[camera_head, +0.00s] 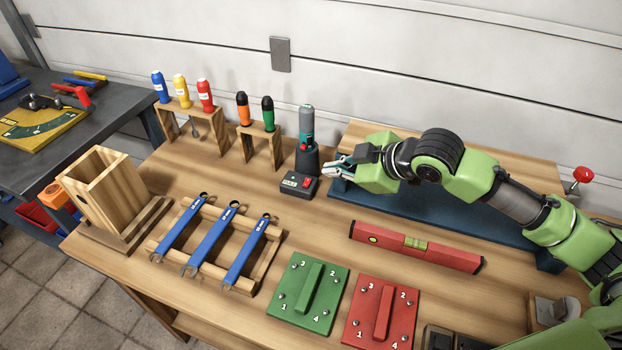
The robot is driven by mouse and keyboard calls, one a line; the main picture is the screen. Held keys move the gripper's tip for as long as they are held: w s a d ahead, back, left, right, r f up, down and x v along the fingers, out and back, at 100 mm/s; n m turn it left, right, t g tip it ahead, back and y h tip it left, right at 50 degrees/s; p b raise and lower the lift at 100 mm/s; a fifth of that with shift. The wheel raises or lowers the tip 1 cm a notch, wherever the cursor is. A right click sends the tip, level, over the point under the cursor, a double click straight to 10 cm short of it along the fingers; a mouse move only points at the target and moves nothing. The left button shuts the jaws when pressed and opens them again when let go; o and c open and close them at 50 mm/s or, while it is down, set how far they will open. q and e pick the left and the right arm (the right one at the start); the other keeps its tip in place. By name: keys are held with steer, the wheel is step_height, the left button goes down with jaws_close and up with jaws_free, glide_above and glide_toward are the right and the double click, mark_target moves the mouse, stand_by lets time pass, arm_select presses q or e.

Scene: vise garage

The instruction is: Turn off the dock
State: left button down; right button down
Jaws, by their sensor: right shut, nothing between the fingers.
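The dock (300,184) is a small black box with a red switch and a small label on its front part. It stands near the back of the wooden workbench. A grey and teal electric screwdriver (306,128) stands upright in the black holder behind the switch box. My right gripper (333,170) is shut and empty. It is just right of the dock, close to the red switch; I cannot tell whether it touches. The switch position is too small to read. My left gripper is out of view.
Racks with several screwdrivers (180,92) stand left of the dock. Blue wrenches (232,248) lie on a wooden rack in front. A red level (415,246), a green plate (309,292) and a red plate (381,312) lie to the front right. A wooden box (106,190) stands left.

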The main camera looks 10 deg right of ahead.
mark_target(306, 181)
steer(key=p+x, duration=0.1)
steer(key=x, duration=0.8)
steer(key=shift+w+a, duration=0.1)
steer(key=shift+a, duration=0.05)
steer(key=f, duration=0.1)
steer(key=w+f, duration=0.1)
steer(key=f, duration=0.1)
steer(key=shift+w, duration=0.3)
steer(key=shift+w+d+f, duration=0.2)
steer(key=shift+d+f, duration=0.15)
steer(key=shift+f, duration=0.25)
steer(key=shift+w+d+f+p, duration=0.2)
steer(key=shift+f+p, duration=0.05)
steer(key=shift+p, duration=0.1)
steer(key=shift+f, duration=0.1)
steer(key=shift+s, duration=0.2)
